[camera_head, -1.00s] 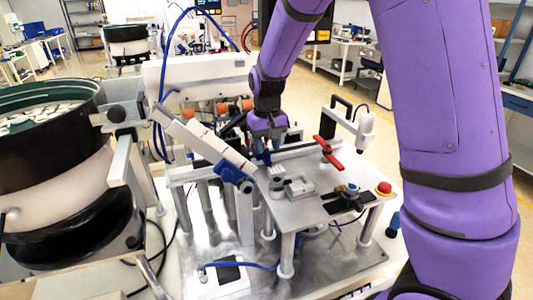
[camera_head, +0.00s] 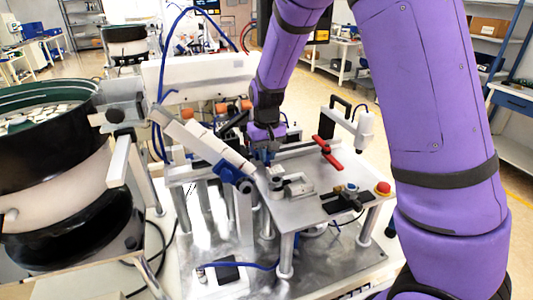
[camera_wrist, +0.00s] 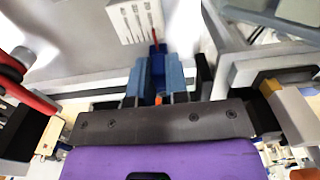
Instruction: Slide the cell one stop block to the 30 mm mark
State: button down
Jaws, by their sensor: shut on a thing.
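The stop block (camera_wrist: 157,66) is a small blue piece in the wrist view, with a thin red pointer (camera_wrist: 155,38) reaching up from it. My gripper (camera_wrist: 158,84) has its two blue-grey fingers shut on either side of it. The red pointer reaches the lower edge of a pale plate with dark lines (camera_wrist: 134,20), which looks like the scale. Its numbers are too small to read. In the head view my gripper (camera_head: 265,156) is low over the back left of the metal table, and the block is mostly hidden by it.
The metal table (camera_head: 308,207) carries a grey fixture (camera_head: 294,187), a red clamp handle (camera_head: 327,151) and a red button (camera_head: 383,188). A sloping white track (camera_head: 205,145) lies close to the left of my gripper. The bowl feeder (camera_head: 50,170) stands farther left.

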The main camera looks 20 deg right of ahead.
jog(key=shift+d, duration=0.55)
jog(key=c, duration=1.1)
grip_release()
jog(key=shift+r, duration=0.1)
notch_tip(320, 180, up, 11)
jog(key=shift+f, duration=0.2)
jog(key=shift+r, duration=0.1)
